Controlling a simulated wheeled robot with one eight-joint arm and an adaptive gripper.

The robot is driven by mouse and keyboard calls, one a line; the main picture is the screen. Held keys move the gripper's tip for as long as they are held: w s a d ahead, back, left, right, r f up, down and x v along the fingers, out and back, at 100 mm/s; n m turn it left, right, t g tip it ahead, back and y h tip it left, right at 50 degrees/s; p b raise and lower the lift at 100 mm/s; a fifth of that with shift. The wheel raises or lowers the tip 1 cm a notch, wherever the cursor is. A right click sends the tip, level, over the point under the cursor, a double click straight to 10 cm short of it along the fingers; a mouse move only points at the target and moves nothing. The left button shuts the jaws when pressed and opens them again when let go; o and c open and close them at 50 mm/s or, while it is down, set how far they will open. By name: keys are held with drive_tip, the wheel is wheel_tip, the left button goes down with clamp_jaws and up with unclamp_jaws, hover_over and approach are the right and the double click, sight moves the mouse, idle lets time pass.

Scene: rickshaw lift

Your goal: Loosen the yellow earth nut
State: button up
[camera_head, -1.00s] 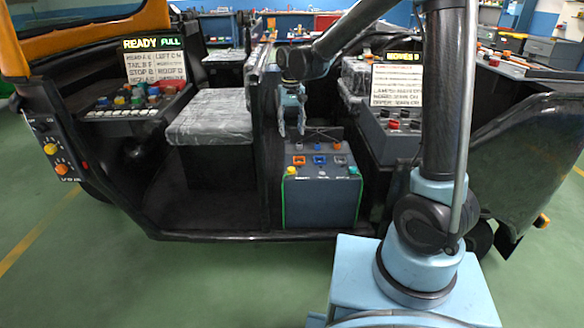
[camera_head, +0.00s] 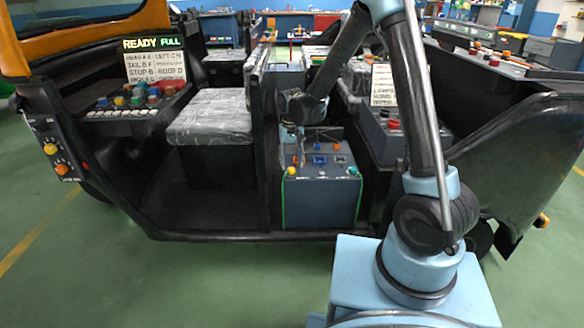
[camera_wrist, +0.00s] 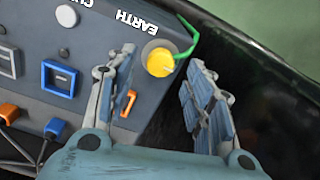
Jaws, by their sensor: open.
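The yellow earth nut (camera_wrist: 160,62) sits on the grey box (camera_wrist: 90,25) beside the printed word EARTH, with a green wire running from it. It also shows as a small yellow knob in the head view (camera_head: 291,171), at the left front corner of the box. My gripper (camera_wrist: 160,78) is open in the wrist view, with one finger on each side of the nut's line and the nut just beyond and between the tips. I cannot tell the exact gap. In the head view my gripper (camera_head: 297,160) is above the box's left part, mostly blurred into the background.
The grey box (camera_head: 322,205) has blue-rimmed and orange sockets and another orange knob (camera_head: 336,145) at its back. An orange lever (camera_wrist: 128,103) lies near the left finger. A dark panel stands to the left in the head view, and a padded seat (camera_head: 212,115) beyond it.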

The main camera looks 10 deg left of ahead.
sight(291, 170)
drive_tip(key=shift+f, duration=1.4)
drive_tip(key=shift+c, duration=0.6)
drive_tip(key=c, duration=1)
